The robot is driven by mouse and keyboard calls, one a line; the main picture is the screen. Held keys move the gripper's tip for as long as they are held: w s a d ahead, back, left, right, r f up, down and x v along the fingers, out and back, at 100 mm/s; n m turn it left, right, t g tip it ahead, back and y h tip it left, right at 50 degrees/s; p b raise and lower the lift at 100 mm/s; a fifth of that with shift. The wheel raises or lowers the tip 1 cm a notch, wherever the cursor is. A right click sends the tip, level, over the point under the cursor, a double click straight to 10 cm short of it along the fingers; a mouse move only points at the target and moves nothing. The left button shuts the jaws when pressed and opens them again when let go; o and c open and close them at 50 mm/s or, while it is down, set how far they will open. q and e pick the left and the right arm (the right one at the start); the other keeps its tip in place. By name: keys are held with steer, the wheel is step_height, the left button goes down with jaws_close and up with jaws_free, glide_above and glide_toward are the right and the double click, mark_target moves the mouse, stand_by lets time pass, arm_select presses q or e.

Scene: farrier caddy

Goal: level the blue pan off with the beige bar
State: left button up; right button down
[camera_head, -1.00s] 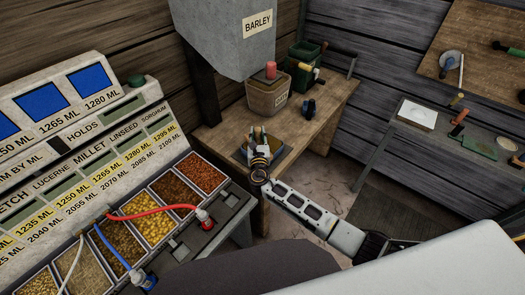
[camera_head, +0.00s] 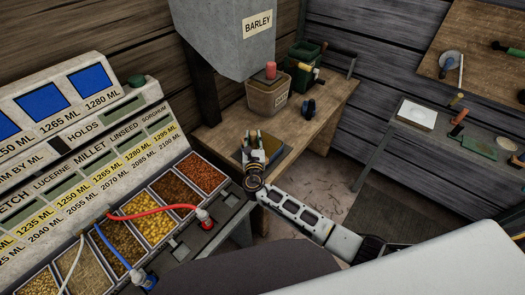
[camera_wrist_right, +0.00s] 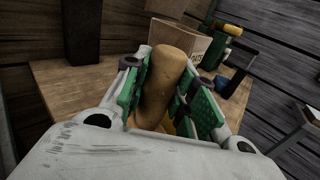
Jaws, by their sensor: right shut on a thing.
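The beige bar (camera_wrist_right: 160,82) stands between the green pads of my right gripper (camera_wrist_right: 165,95) in the right wrist view. The gripper is shut on it. In the head view my right gripper (camera_head: 255,150) is at the near left side of the blue pan (camera_head: 281,149), over its edge. The pan sits at the near end of the wooden table, with brownish yellow fill showing. The gripper hides the pan's left part, and I cannot tell whether the bar touches the rim or fill. My left gripper is not in view.
A labelled tub (camera_head: 268,98) with a red knob stands behind the pan, under the grey BARLEY hopper (camera_head: 237,38). A dark blue object (camera_head: 308,107) and a green box (camera_head: 303,68) are on the table (camera_head: 305,130). Grain bins (camera_head: 158,228) line the left.

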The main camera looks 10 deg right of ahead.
steer(key=shift+s+f, duration=0.1)
steer(key=shift+f, duration=0.1)
steer(key=shift+r+p, duration=2.85)
steer(key=shift+r, duration=0.35)
steer(key=shift+a+f, duration=0.1)
steer(key=shift+a, duration=0.05)
steer(key=shift+w+a+n+y, duration=0.2)
steer(key=shift+a+n+y, duration=0.1)
steer(key=shift+a+y, duration=0.1)
step_height(320, 180, up, 4)
steer(key=a+n+y, duration=0.1)
steer(key=a+y, duration=0.1)
step_height(320, 180, up, 10)
steer(key=n+y+b, duration=0.1)
steer(key=y, duration=0.1)
glide_above(250, 133)
steer(key=s+d, duration=0.2)
steer(key=s, duration=0.1)
steer(key=s+d+f+b, duration=0.1)
steer(key=s+d+f, duration=0.3)
steer(key=f, duration=0.5)
steer(key=s+d+f+h+b, duration=0.1)
steer(key=s+d+f+b, duration=0.1)
steer(key=s+d+f, duration=0.3)
steer(key=s+f, duration=0.3)
steer(key=s, duration=0.1)
steer(key=shift+s+f, duration=0.3)
steer(key=shift+f, duration=0.1)
